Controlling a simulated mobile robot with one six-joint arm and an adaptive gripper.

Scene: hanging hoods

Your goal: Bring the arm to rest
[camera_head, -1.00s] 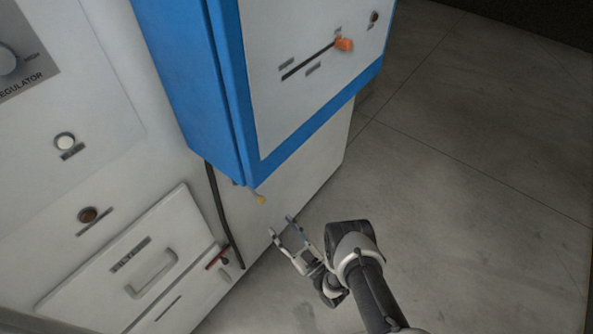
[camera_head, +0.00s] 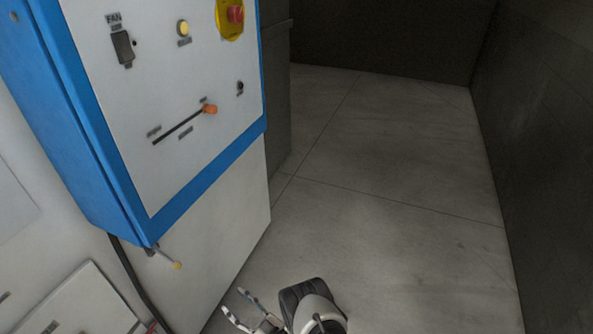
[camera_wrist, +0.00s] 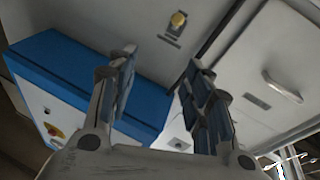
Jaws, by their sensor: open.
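My gripper (camera_head: 243,308) is at the bottom of the head view, low beside the white lower cabinet. It is open, with nothing between its fingers. In the wrist view my gripper (camera_wrist: 160,85) shows its two fingers spread apart in front of the cabinet. My wrist and arm show at the bottom edge of the head view; the rest of the arm is out of frame.
A blue-edged control box (camera_head: 190,120) hangs at left, with an orange slider knob (camera_head: 210,109) and a red button (camera_head: 235,14). A small lever with a yellow tip (camera_head: 176,265) juts below it. Open floor (camera_head: 390,200) lies right, bounded by dark walls.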

